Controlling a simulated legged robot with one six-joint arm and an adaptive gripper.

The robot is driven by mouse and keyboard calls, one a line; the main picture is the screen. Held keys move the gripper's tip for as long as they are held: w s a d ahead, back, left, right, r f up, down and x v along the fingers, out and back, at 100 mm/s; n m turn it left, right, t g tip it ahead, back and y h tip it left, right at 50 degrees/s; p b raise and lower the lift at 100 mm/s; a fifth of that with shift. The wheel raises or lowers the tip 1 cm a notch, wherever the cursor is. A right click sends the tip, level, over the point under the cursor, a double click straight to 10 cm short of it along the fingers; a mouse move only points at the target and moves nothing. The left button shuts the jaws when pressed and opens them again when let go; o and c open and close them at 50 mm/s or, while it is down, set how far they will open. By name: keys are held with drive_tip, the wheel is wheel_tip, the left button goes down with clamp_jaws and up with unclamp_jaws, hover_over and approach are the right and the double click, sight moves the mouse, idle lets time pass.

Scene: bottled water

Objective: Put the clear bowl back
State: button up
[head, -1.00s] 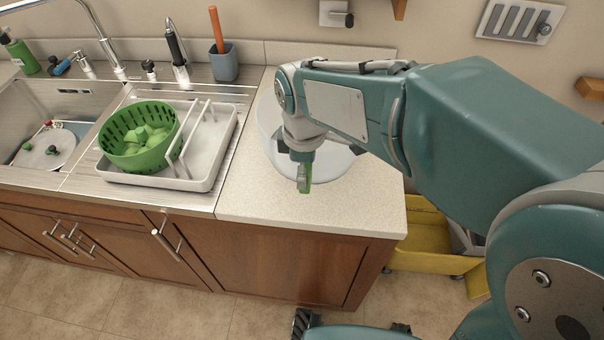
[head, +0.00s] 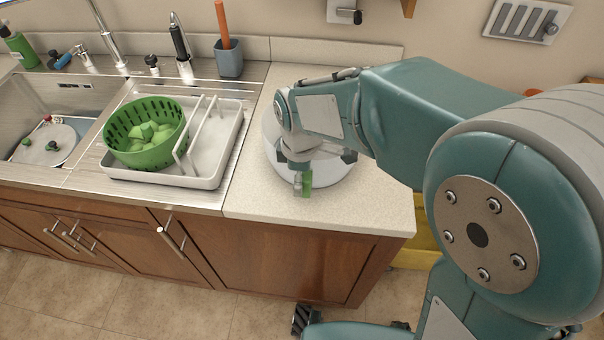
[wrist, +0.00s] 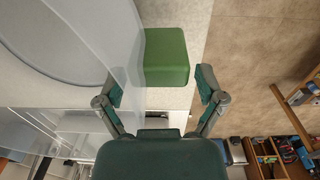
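The clear bowl (head: 338,177) is a large, pale see-through round vessel on the counter right of the sink, partly hidden by my arm. In the wrist view its translucent wall (wrist: 75,28) fills the upper left. My gripper (wrist: 160,86) is open, its two fingers apart at the bowl's near side. The bowl's edge runs close to the left finger; I cannot tell whether the wall lies between the fingers. A green block (wrist: 167,56) is seen between and beyond the fingertips; it also shows in the head view (head: 307,184).
A white dish rack (head: 208,165) with a green colander (head: 145,133) stands to the left on the drainboard. A grey utensil cup (head: 229,60) is behind it. The counter's right front (head: 375,205) is clear. A yellow cart (head: 420,248) stands beyond the counter's end.

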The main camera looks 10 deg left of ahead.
drive_tip(key=shift+a, duration=0.1)
drive_tip(key=shift+d+r, duration=0.25)
drive_tip(key=shift+d, duration=0.35)
wheel_tip(320, 180, up, 12)
drive_tip(key=shift+s, duration=0.2)
drive_tip(key=shift+a, duration=0.15)
drive_tip(key=s+d+m+t, duration=0.2)
drive_tip(key=s+d+m, duration=0.4)
drive_tip(key=d+m, duration=0.3)
drive_tip(key=s+d+m+t, duration=0.3)
drive_tip(key=s+d+m, duration=0.2)
drive_tip(key=d+m, duration=0.4)
drive_tip(key=d, duration=0.5)
drive_tip(key=shift+s+d+m, duration=0.25)
drive_tip(key=shift+s+m, duration=0.1)
drive_tip(key=shift+m, duration=0.05)
